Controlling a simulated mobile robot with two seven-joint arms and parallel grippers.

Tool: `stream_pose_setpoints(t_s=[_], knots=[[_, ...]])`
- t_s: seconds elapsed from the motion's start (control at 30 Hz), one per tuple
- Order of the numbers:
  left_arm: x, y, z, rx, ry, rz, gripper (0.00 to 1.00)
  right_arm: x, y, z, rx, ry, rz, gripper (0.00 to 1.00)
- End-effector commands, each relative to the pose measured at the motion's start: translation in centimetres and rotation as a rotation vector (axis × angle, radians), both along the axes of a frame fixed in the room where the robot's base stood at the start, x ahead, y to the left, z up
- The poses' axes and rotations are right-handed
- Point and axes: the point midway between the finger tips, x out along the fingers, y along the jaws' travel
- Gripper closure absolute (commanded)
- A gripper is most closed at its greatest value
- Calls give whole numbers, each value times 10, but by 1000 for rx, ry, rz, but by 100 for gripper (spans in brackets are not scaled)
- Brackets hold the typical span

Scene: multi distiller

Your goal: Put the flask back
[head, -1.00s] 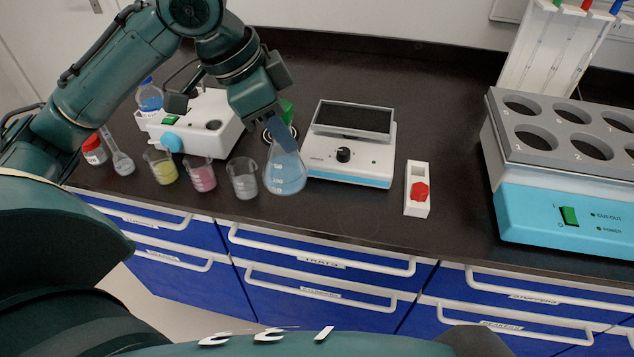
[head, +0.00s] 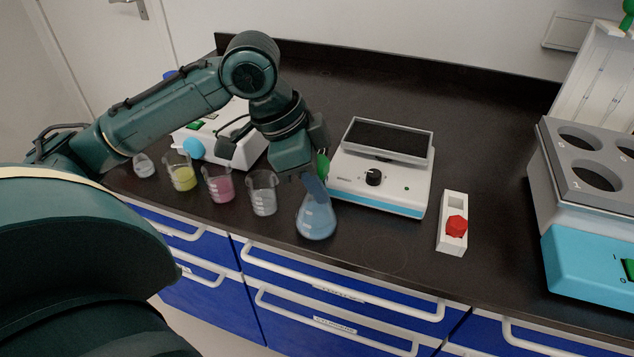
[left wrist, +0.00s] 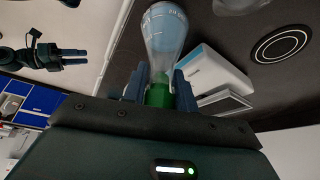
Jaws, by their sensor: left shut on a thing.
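A conical flask with blue liquid (head: 316,217) is at the front of the bench, right of the row of beakers. My left gripper (head: 317,180) is shut on its neck from above. In the left wrist view, the flask (left wrist: 164,32) extends from between the fingers, with its green stopper (left wrist: 159,93) at the gripper. I cannot tell whether the flask's base touches the bench. My right gripper (left wrist: 76,57) shows small and dark in the left wrist view, its fingers apart and empty; it is outside the head view.
Beakers with clear (head: 262,194), pink (head: 218,184) and yellow (head: 181,172) contents stand left of the flask. A white device with a dark panel (head: 376,182) is behind it. A red-knobbed white box (head: 453,224) and a numbered-hole block (head: 590,172) are right. Free bench lies between.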

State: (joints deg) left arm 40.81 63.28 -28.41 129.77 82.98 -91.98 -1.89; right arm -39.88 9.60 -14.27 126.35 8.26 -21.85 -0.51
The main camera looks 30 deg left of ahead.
Motion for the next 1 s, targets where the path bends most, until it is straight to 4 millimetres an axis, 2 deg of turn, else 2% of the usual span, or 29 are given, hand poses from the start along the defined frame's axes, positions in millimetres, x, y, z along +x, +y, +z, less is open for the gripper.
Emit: stream_pose_setpoints(t_s=[0.23, 0.27, 0.53, 0.83, 1.0], knots=[[0, 0, -3, -1, -2, -1, 100, -3, -1, 6, 4, -13, -6, 53], [0, 0, -3, 0, -2, -1, 71, -3, -1, 6, 4, -13, -6, 53], [0, 0, -3, -1, -1, 0, 49, -2, -1, 5, 3, -12, -6, 53], [0, 1, 1, 0, -2, 1, 49, -2, -2, 4, 0, -6, -6, 53], [-5, 8, 25, 0, -6, 2, 49, -3, -1, 4, 0, 12, -3, 53]])
